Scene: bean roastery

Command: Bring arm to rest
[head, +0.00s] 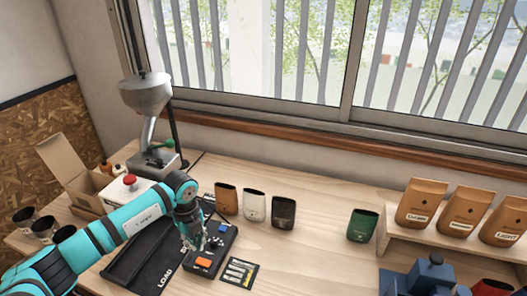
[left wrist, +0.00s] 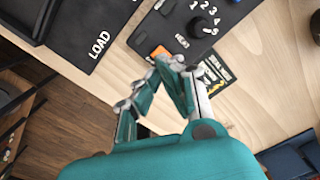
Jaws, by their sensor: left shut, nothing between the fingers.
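My left arm, teal, reaches in from the left in the head view. Its gripper (head: 190,243) is over the left part of a black control panel (head: 226,240) with an orange button (head: 204,262) and a blue button. In the left wrist view the gripper (left wrist: 172,62) is shut and empty, its fingertips close to the orange button (left wrist: 160,51). I cannot tell whether they touch the panel. A knob with numbers around it (left wrist: 203,27) also shows on the panel there. My right gripper is in neither view.
A black tray marked LOAD (head: 140,262) lies left of the panel, and a small dark card (head: 239,272) lies right of it. Several cups, including a green one (head: 362,225), stand behind. A grey hopper machine (head: 150,100) stands at the back left. The middle right tabletop is clear.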

